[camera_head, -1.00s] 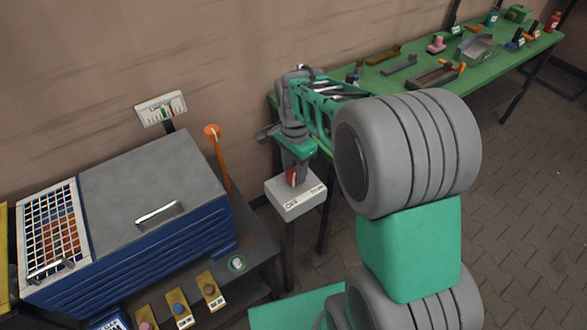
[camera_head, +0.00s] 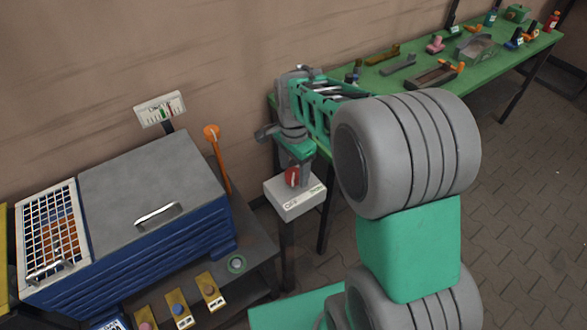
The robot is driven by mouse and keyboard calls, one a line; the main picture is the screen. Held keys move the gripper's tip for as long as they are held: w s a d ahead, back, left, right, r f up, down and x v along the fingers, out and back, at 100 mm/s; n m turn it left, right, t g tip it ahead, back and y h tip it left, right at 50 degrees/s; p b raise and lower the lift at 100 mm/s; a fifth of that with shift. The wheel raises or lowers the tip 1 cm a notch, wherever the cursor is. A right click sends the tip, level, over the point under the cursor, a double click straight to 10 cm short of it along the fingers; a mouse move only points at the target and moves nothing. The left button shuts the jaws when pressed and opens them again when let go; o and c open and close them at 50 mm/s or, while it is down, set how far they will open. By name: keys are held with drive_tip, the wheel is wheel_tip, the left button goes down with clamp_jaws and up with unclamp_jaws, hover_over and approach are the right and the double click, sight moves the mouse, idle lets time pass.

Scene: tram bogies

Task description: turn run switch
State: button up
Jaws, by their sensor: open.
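The run switch is a red knob (camera_head: 291,176) on top of a light grey box (camera_head: 296,203) on a post, right of the blue cabinet. The box front has small lettering; the left word looks like OFF, the right one is too small to read surely. My gripper (camera_head: 298,174) points down at the knob from above, its jaws open. One grey finger shows just right of and behind the knob. The other finger is hidden, and I cannot tell whether the fingers touch the knob.
A blue cabinet (camera_head: 150,245) with a grey lid and mesh basket stands at left. An orange-topped lever (camera_head: 212,132) rises between cabinet and switch. A gauge (camera_head: 160,108) is behind. A green bench (camera_head: 400,85) with parts runs to the back right.

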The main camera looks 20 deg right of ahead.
sight(294, 173)
drive_tip(key=shift+r, duration=0.1)
wheel_tip(294, 173, up, 8)
drive_tip(key=shift+f+b, duration=0.15)
drive_tip(key=shift+b, duration=0.2)
